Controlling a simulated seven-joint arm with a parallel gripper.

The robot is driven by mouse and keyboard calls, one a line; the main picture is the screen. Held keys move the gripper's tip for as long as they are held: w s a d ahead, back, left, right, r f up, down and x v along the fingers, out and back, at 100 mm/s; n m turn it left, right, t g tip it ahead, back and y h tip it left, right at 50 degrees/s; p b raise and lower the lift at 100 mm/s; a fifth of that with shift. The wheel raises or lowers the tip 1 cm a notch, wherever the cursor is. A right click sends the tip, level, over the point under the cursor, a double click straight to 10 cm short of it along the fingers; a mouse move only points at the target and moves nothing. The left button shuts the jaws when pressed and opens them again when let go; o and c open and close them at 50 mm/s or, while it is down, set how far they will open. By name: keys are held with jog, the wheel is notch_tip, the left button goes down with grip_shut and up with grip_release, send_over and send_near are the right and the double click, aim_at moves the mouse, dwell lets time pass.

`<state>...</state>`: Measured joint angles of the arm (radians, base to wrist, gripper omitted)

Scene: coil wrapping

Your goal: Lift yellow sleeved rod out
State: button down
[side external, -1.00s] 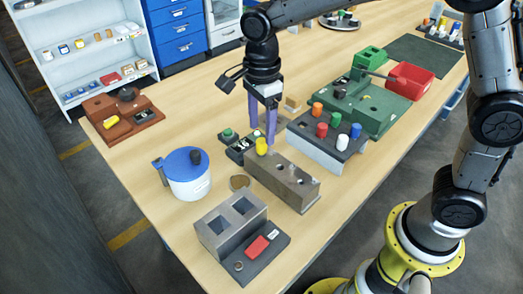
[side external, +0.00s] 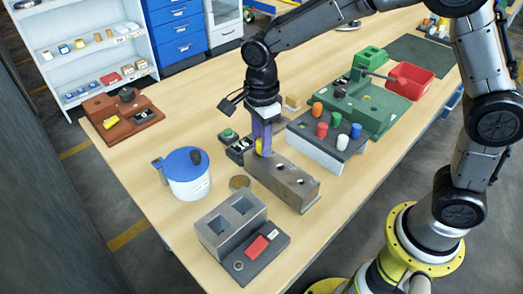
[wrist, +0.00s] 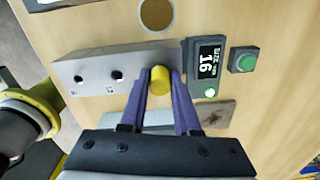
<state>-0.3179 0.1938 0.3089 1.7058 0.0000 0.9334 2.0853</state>
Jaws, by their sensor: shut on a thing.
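The yellow sleeved rod (side external: 259,147) stands upright at the far left end of a grey metal block (side external: 284,183). In the wrist view the rod (wrist: 160,80) shows as a yellow round top between two purple fingers. My gripper (wrist: 161,86) is shut on it, with one finger on each side. In the side view my gripper (side external: 261,146) points straight down and its fingers partly cover the rod. The rod's lower part is hidden, and no gap under it shows. The block (wrist: 90,72) has two open dark holes beside the rod.
A small display reading 16 (wrist: 208,58) and a green button (wrist: 243,60) stand close by the block's rod end. A rack of coloured pegs (side external: 322,145) stands to the right. A blue-lidded pot (side external: 185,170) and a grey two-pocket block (side external: 232,222) are nearby.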

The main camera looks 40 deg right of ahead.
jog(key=shift+r, duration=0.15)
notch_tip(320, 180, up, 10)
jog(key=shift+f, duration=0.1)
dwell(0.6)
